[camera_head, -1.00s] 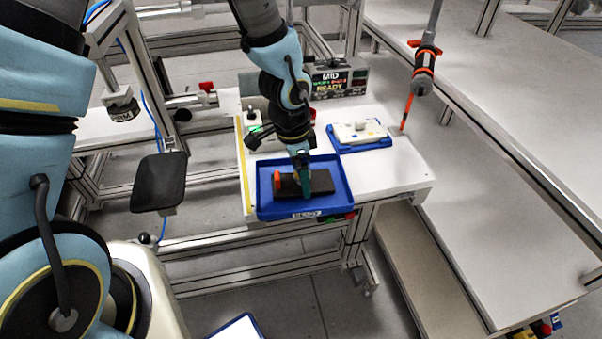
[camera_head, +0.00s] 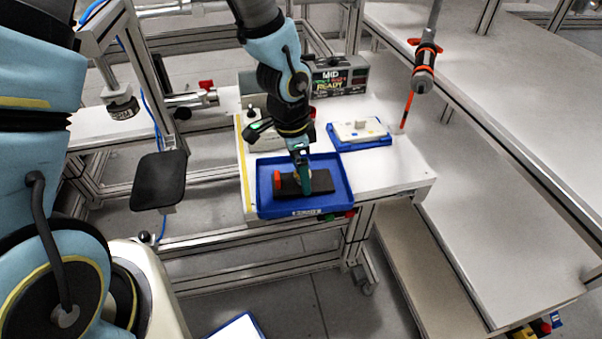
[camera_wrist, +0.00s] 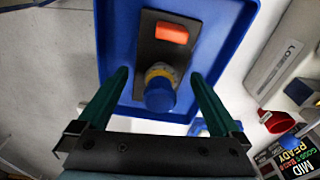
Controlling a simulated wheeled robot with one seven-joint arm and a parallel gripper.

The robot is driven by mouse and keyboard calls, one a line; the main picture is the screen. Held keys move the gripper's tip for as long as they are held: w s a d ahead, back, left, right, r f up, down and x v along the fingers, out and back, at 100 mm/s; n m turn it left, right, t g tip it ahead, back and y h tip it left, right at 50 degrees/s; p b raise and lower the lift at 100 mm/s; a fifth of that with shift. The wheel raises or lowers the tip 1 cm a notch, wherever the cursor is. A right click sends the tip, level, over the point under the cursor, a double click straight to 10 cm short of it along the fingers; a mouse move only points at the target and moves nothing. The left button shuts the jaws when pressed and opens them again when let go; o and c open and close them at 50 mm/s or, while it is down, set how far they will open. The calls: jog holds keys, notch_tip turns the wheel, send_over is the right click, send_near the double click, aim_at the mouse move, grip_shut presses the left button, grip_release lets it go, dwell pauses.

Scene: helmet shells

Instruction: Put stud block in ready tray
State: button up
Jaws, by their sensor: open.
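A dark flat block (camera_head: 322,181), which I take for the stud block, lies inside the front blue tray (camera_head: 340,165). An orange-red piece (camera_head: 277,180) sits at its left end. In the wrist view, the dark block (camera_wrist: 190,52) carries the orange piece (camera_wrist: 172,32) and a round blue knob (camera_wrist: 159,95) with a yellow scale ring. My gripper (camera_head: 304,185) is over the block, its green fingers apart. In the wrist view, the open gripper (camera_wrist: 160,75) has one finger on each side of the knob, with visible gaps. The tray's front label is unreadable.
A second blue tray (camera_head: 372,144) with a white part (camera_head: 358,130) stands behind to the right. A display box reading MID and READY (camera_head: 340,78) stands at the back. An orange-and-black tool (camera_head: 424,68) hangs at the right. White tabletop right of the front tray is clear.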

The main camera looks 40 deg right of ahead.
notch_tip(320, 180, up, 11)
jog(key=a, duration=0.1)
jog(key=w+a+r+n+t, duration=0.1)
jog(key=w+a+n, duration=0.5)
jog(key=a, duration=0.3)
jog(key=w+a+r+n, duration=0.1)
jog(key=w+a+n, duration=0.5)
jog(key=a, duration=0.4)
jog(key=a+r+n+t+y, duration=0.1)
jog(key=a+n, duration=0.8)
jog(key=a, duration=0.5)
jog(key=shift+w+a+r+b, duration=0.3)
jog(key=shift+w+a, duration=0.1)
